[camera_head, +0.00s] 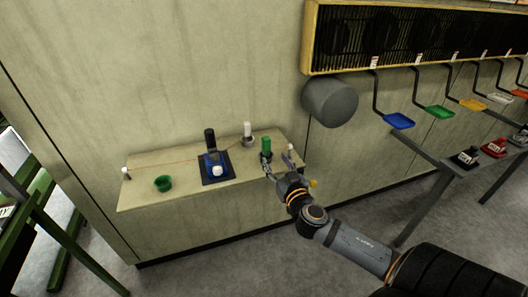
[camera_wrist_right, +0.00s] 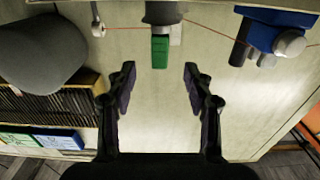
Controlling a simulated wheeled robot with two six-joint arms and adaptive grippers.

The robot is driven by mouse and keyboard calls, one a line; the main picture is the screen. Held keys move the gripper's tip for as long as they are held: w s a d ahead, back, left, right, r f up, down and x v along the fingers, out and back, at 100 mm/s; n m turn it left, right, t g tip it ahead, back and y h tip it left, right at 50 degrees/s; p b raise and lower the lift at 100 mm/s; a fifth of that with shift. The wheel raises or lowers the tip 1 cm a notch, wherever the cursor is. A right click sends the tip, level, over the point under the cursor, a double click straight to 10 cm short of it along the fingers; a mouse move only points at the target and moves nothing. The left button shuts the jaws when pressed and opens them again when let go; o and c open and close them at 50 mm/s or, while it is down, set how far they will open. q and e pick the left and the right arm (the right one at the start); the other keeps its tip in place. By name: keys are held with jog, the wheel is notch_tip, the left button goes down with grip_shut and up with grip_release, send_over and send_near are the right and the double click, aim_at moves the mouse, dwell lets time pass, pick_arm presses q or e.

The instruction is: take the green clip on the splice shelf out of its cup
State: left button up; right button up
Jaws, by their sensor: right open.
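The green clip (camera_head: 266,144) stands upright near the right end of the splice shelf (camera_head: 140,195). In the right wrist view the green clip (camera_wrist_right: 160,52) appears inverted, its lower end in a grey cup (camera_wrist_right: 162,12). My right gripper (camera_head: 277,160) is at the shelf's front right, close to the clip, and partly hides its cup in the head view. In the right wrist view the right gripper (camera_wrist_right: 159,84) is open and empty. The clip lies just beyond its fingertips, lined up with the gap between them, and no contact shows. My left gripper is out of view.
A white clip (camera_head: 247,129) in a grey cup, a blue device (camera_head: 212,159) on a dark mat and an empty-looking green cup (camera_head: 163,184) share the shelf. A red thread runs between end posts. A grey cylinder (camera_head: 331,102) juts out at the right.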

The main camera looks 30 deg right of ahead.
aim_at(268, 149)
jog(key=x, duration=0.4)
jog(key=shift+w+d, duration=0.15)
jog(key=shift+w, duration=0.1)
jog(key=x, duration=0.1)
jog(key=p+x, duration=0.1)
jog(key=x, duration=0.1)
jog(key=p+x, duration=0.1)
jog(key=x, duration=0.1)
jog(key=shift+w+f, duration=0.1)
jog(key=shift+f, duration=0.15)
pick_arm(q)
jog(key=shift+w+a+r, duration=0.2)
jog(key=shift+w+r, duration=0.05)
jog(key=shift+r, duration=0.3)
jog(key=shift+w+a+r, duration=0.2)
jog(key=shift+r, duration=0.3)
pick_arm(e)
grip_shut()
